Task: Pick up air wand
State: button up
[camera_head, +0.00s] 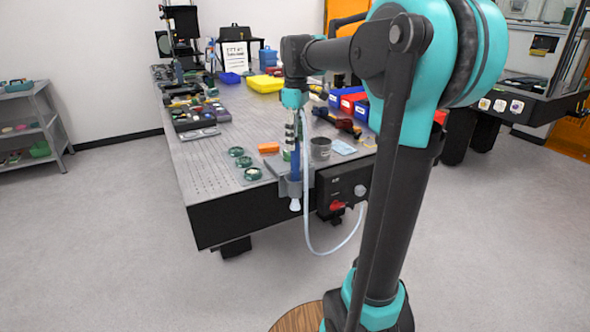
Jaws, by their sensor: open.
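The air wand (295,168) looks blue with a pale nozzle at its lower end. It hangs upright, nozzle down, in a grey holder (282,187) at the table's front edge. A clear hose (308,225) loops from near its top, below the table edge, toward a black box. My gripper (291,150) points down from the arm right at the wand's upper part. It is open. The fingers are small and partly merge with the wand, so I cannot tell whether they touch it or stand around it.
The black control box (342,188) with a red knob is on the table front, right of the wand. Green-rimmed discs (243,162), an orange block (268,148) and a grey cup (320,148) are close by on the perforated table (200,165). The floor in front is clear.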

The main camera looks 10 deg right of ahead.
aim_at(295, 152)
jog(key=shift+w+f, duration=0.2)
jog(key=shift+f, duration=2.55)
grip_shut()
